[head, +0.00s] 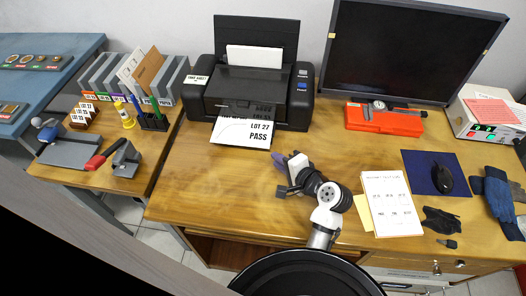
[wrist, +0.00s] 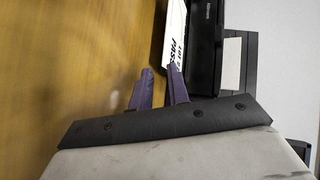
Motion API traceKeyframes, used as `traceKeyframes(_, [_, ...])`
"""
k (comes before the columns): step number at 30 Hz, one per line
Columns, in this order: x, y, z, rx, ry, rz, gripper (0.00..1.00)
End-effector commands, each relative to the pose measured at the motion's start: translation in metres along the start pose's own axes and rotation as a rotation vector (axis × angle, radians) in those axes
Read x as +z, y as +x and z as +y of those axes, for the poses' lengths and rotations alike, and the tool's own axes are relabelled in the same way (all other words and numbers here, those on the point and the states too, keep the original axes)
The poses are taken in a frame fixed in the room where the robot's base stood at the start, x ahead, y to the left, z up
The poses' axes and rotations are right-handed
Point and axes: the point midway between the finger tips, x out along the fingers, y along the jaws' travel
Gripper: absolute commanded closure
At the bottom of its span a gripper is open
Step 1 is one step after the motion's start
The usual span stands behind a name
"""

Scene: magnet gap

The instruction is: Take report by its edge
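The report (head: 241,131) is a white sheet printed "LOT 27" and "PASS". It sticks out of the front of the black printer (head: 300,98), and its back end is hidden inside. In the wrist view the report (wrist: 175,32) shows beyond the fingertips, with its near edge close to the right finger. My gripper (head: 278,161) is over the desk, to the right of and nearer than the sheet. In the wrist view my gripper's (wrist: 158,70) two purple fingers stand apart with nothing between them. I cannot tell whether the right fingertip touches the sheet.
A monitor (head: 400,50) and a red caliper case (head: 384,119) stand to the right of the printer. A document (head: 391,204), a mouse (head: 442,178) and gloves (head: 494,196) lie at the right. The desk left of my gripper is clear. A side table (head: 85,182) holds files and tools.

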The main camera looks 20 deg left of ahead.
Motion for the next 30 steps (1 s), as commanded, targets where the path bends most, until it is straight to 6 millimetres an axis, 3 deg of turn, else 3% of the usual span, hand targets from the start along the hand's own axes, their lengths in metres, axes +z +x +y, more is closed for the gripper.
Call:
traceKeyframes(6, [0.000, 0.036, 0.003, -0.002, -0.004, 0.000, 0.83])
traceKeyframes(15, [-0.001, 0.065, -0.001, -0.001, -0.002, 0.002, 0.83])
traceKeyframes(28, [-0.001, 0.072, -0.001, -0.001, -0.003, 0.002, 0.83])
traceKeyframes(30, [-0.001, 0.072, -0.001, -0.001, -0.003, 0.002, 0.87])
